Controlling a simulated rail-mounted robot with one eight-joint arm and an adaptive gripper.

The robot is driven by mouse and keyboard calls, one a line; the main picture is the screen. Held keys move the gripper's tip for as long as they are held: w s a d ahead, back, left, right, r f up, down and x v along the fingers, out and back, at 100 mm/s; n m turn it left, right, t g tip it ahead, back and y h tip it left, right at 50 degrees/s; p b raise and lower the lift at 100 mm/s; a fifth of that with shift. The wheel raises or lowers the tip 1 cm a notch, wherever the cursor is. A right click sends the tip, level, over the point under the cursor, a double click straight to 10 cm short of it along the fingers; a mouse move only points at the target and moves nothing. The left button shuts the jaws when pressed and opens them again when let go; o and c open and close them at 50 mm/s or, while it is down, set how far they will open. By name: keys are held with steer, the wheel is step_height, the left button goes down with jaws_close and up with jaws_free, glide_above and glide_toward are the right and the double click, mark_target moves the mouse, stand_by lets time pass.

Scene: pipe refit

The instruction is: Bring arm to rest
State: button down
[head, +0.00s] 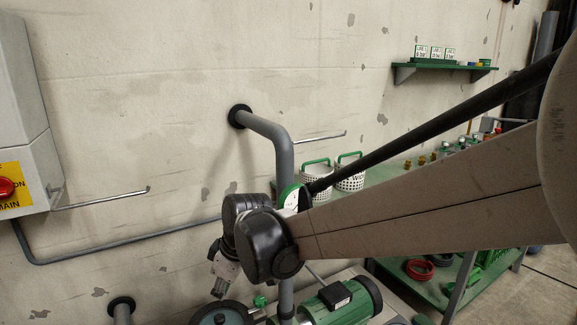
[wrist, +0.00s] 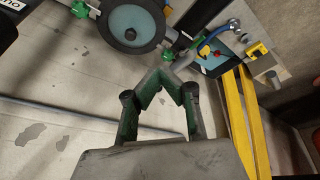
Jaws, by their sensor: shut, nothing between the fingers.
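My gripper (head: 218,290) hangs below my dark wrist joint in the head view, left of the upright grey pipe (head: 285,165). In the wrist view its two green-lined fingers (wrist: 165,74) come together at the tips with nothing between them. My arm reaches in from the right of the head view and hides part of the bench behind it. A round dark-rimmed flange or gauge (wrist: 131,22) lies beyond the fingertips in the wrist view. I cannot judge the gap to it.
A green motor (head: 345,302) sits low beside the pipe. A grey box with a red button (head: 7,188) is on the left wall. White baskets (head: 350,178) stand on the green bench. A yellow frame (wrist: 240,120) is right of my fingers. Bare wall lies left of the pipe.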

steer(key=s+d+r+m+t+h, duration=0.1)
steer(key=s+d+r+m, duration=0.25)
steer(key=d, duration=0.65)
steer(key=s+d+r+m+t, duration=0.2)
steer(key=d+r+m, duration=0.2)
steer(key=d, duration=0.6)
steer(key=s+d+f+m+t+h, duration=0.1)
steer(key=s+d+m+t+h, duration=0.15)
steer(key=s+d+m, duration=0.8)
steer(key=d+r+n+p, duration=0.1)
steer(key=d+r+p, duration=0.1)
steer(key=r+p, duration=0.4)
steer(key=d+r+n+p, duration=0.2)
steer(key=r+p, duration=0.5)
steer(key=shift+d+r, duration=0.2)
steer(key=shift+d, duration=0.1)
steer(key=shift+s, duration=0.1)
